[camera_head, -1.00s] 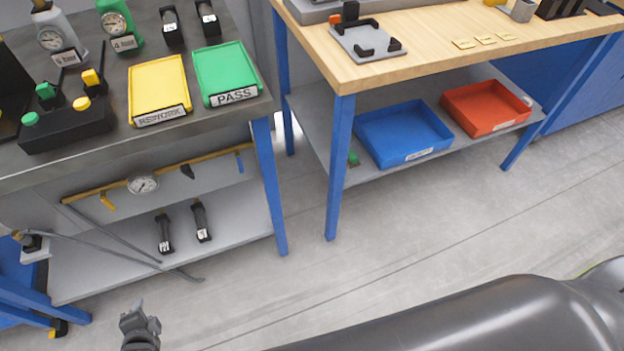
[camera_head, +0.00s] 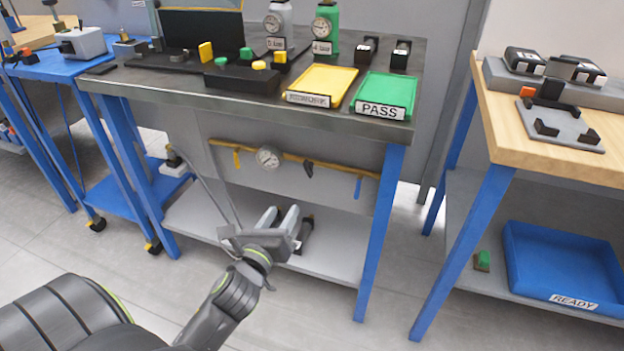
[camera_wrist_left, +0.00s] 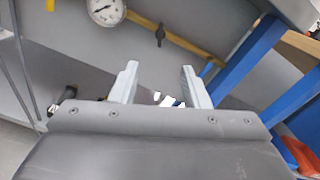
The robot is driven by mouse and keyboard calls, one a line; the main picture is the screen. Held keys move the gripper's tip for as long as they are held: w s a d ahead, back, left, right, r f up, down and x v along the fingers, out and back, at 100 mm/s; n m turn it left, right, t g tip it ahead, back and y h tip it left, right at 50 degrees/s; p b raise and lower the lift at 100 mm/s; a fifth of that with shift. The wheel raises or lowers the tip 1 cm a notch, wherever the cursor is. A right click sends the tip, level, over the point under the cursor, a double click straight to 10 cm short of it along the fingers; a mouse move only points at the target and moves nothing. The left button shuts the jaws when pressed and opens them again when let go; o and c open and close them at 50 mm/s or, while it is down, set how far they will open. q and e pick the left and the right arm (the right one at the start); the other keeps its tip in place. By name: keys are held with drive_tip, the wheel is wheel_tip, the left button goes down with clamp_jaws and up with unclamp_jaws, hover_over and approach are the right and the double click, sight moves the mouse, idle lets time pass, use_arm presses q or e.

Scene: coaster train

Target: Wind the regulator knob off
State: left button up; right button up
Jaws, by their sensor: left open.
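A yellow pipe (camera_head: 225,143) runs along the back panel under the grey bench. It carries a round white gauge (camera_head: 268,157) and, right of it, a small black knob (camera_head: 308,168), probably the regulator knob. In the left wrist view the black knob (camera_wrist_left: 159,36) is ahead of the jaws, near the middle, and the gauge (camera_wrist_left: 105,9) is at upper left. My left gripper (camera_head: 279,215) is open and empty, below and in front of the pipe, apart from the knob. My right gripper is not in view.
The grey bench top (camera_head: 150,85) overhangs the pipe. A lower shelf (camera_head: 335,245) lies below, with a dark cylinder (camera_head: 306,232) behind my left gripper. Blue legs stand either side. A yellow lever (camera_head: 236,158) and a blue lever (camera_head: 358,187) hang from the pipe.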

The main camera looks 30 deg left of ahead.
sight(307, 171)
use_arm(q)
drive_tip(key=b+x, duration=0.2)
drive_tip(key=x, duration=1.1)
drive_tip(key=shift+w+a+f, duration=0.1)
drive_tip(key=shift+w+f, duration=0.05)
drive_tip(key=shift+w, duration=0.05)
drive_tip(key=shift+w+a, duration=0.15)
drive_tip(key=shift+w, duration=0.5)
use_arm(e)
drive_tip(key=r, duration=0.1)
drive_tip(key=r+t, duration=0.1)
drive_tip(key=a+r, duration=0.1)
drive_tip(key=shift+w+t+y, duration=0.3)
use_arm(q)
clamp_jaws()
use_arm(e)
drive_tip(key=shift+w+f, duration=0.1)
